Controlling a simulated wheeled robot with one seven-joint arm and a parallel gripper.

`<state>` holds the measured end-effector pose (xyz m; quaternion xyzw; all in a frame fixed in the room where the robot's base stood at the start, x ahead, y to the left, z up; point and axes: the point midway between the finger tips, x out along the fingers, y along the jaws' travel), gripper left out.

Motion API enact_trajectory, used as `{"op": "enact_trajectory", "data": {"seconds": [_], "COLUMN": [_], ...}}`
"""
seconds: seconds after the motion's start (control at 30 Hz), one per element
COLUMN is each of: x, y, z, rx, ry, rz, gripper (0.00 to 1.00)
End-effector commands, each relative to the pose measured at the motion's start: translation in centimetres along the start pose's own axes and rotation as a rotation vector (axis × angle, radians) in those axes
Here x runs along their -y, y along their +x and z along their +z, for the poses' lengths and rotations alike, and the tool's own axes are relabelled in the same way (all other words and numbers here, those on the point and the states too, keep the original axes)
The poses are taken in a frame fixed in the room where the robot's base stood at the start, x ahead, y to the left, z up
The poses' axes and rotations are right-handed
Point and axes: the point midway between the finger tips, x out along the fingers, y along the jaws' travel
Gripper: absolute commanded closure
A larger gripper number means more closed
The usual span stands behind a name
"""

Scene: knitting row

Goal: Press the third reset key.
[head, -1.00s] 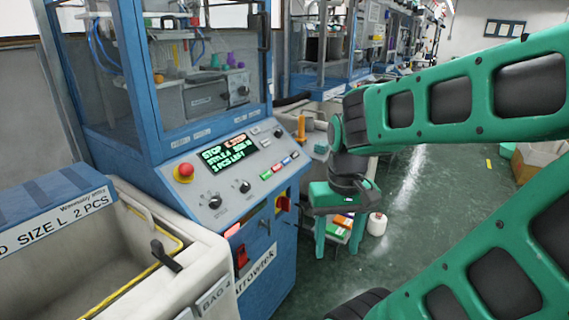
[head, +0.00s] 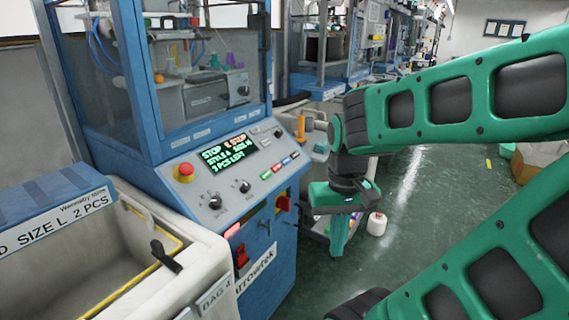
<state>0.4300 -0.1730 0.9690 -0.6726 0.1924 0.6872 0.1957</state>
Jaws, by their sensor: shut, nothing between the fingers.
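A blue machine's sloped grey panel (head: 180,207) carries a short row of small keys. From left to right they are a green key (head: 265,174), a red key (head: 276,168), a blue key (head: 286,161) and a white key (head: 295,155). Their labels are too small to read. Left of them a display (head: 229,152) shows green text with "STOP" and "3 PCS LEFT". My gripper (head: 338,251) points down to the right of the panel, apart from it. Its green fingers are together with nothing seen between them.
A beige bin (head: 95,265) stands at the left. A white cone (head: 376,223) stands on the green floor behind my gripper.

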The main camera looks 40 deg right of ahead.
Motion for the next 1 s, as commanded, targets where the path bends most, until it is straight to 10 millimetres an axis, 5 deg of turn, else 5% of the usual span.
{"op": "enact_trajectory", "data": {"seconds": [1.0], "x": [-0.41], "y": [-0.33], "z": [0.65], "rx": [-0.009], "ry": [-0.002], "rz": [-0.006], "gripper": [1.00]}}
